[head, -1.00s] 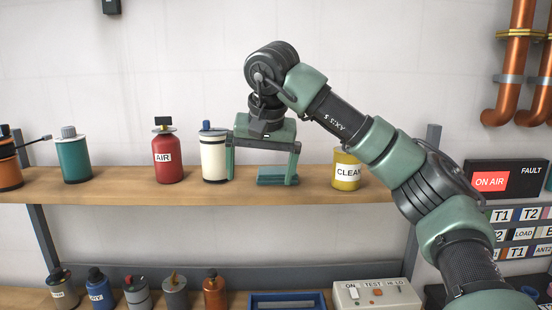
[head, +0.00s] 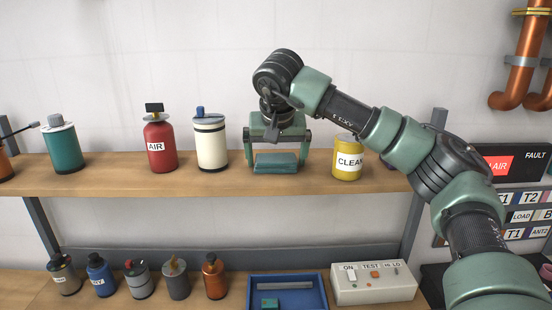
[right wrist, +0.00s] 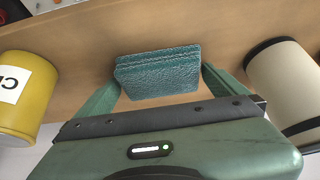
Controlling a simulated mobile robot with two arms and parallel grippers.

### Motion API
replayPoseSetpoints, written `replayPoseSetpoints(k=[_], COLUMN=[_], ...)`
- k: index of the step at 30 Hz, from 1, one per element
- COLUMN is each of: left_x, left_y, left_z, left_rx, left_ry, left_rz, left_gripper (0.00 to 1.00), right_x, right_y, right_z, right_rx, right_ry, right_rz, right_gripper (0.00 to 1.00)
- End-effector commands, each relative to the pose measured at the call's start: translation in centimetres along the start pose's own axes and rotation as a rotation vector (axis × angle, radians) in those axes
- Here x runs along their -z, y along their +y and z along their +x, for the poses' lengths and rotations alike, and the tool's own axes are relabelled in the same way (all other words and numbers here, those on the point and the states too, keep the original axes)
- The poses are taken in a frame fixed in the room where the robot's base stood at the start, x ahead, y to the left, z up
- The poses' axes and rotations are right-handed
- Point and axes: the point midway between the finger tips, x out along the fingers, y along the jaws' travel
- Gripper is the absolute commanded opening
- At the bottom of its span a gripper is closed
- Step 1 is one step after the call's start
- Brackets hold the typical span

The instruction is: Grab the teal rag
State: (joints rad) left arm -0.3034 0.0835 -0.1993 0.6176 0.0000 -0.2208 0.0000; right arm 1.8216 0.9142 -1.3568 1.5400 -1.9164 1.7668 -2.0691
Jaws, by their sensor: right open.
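The teal rag (head: 275,162) lies folded as a flat block on the upper wooden shelf, between the cream canister and the yellow CLEAN can. My right gripper (head: 277,159) is open over it, one finger at each side of the rag. In the right wrist view the rag (right wrist: 158,75) sits between the two fingertips of my right gripper (right wrist: 160,76), with its layered edge showing. My left gripper is not in view.
The cream canister (head: 211,145) stands close left of the gripper and the yellow CLEAN can (head: 347,162) close right. A red AIR bottle (head: 160,148) and a teal can (head: 64,147) stand further left. Below are a blue tray (head: 256,290) and a switch box (head: 374,287).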

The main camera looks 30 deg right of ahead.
Motion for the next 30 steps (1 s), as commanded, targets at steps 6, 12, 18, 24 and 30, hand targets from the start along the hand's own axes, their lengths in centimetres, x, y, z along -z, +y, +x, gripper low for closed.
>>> replayPoseSetpoints(k=[6, 12, 18, 24, 30], left_x=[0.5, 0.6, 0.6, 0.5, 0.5], left_y=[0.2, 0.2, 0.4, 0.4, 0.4], left_z=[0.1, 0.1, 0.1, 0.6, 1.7], left_rx=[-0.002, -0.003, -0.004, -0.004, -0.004], left_ry=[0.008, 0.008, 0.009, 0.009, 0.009], left_rz=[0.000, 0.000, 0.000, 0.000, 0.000], left_gripper=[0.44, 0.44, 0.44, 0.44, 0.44], right_x=[0.0, 0.0, 0.0, 0.8, 2.8], right_y=[0.0, 0.0, -0.1, -0.1, -0.2], right_z=[0.0, 0.0, -0.1, -1.3, -5.1], right_rx=[0.001, 0.001, 0.001, 0.002, 0.006], right_ry=[0.000, 0.000, 0.000, 0.002, 0.004], right_rz=[-0.001, -0.001, -0.001, 0.000, 0.002], right_gripper=[0.83, 0.51, 0.51, 0.51, 0.51])
